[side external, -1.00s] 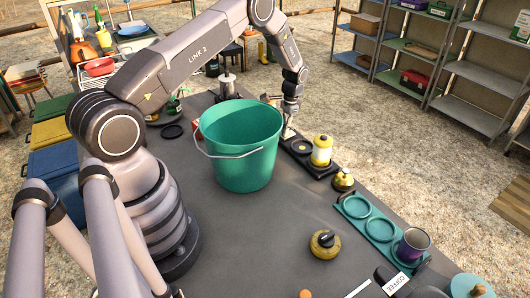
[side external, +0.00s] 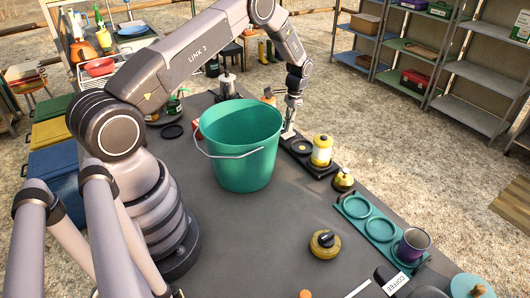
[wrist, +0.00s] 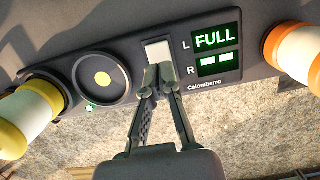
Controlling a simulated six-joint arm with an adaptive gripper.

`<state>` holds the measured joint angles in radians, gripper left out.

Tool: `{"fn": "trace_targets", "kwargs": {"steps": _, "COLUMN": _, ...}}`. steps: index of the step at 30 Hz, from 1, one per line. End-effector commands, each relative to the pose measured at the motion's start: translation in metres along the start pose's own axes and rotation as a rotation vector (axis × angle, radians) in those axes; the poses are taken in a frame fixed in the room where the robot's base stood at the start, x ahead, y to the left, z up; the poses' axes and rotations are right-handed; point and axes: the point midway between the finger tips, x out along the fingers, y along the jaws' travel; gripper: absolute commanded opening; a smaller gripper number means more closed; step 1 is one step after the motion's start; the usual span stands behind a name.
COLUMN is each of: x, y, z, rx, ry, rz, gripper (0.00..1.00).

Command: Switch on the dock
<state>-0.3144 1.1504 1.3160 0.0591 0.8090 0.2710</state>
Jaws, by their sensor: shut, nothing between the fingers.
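The dock (side external: 297,148) is a dark base at the table's far edge. In the wrist view the dock (wrist: 115,60) has a round empty bay (wrist: 101,78) with a yellow centre, a lit green light, a pale rocker-like plate (wrist: 158,49) and a lit display (wrist: 214,52). The display reads FULL beside L and shows two green bars beside R. A yellow-and-white lantern (side external: 321,151) stands on the dock. It also shows in the wrist view (wrist: 28,117). My gripper (wrist: 158,76) is shut and empty, its tips overlapping the plate's near edge; contact cannot be told. It also shows in the side view (side external: 289,132).
A green bucket (side external: 240,150) stands close to the left of the dock. A small yellow-topped item (side external: 343,180) and a teal tray (side external: 362,228) lie to the right. An orange-and-white cylinder (wrist: 295,52) is at the right in the wrist view. The table's middle front is mostly clear.

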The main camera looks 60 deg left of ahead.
Motion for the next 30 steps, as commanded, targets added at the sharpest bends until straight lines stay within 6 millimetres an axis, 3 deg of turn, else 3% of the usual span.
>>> {"fn": "trace_targets", "kwargs": {"steps": 9, "x": -0.070, "y": -0.001, "z": 0.019, "rx": 0.000, "ry": 0.005, "rz": -0.001, "gripper": 0.00}}
{"fn": "trace_targets", "kwargs": {"steps": 15, "x": -0.105, "y": 0.000, "z": 0.029, "rx": 0.000, "ry": 0.003, "rz": -0.001, "gripper": 0.00}}
{"fn": "trace_targets", "kwargs": {"steps": 21, "x": -0.121, "y": 0.000, "z": 0.034, "rx": 0.000, "ry": 0.001, "rz": 0.000, "gripper": 0.00}}
{"fn": "trace_targets", "kwargs": {"steps": 30, "x": -0.122, "y": 0.000, "z": 0.035, "rx": 0.000, "ry": 0.001, "rz": 0.000, "gripper": 0.00}}
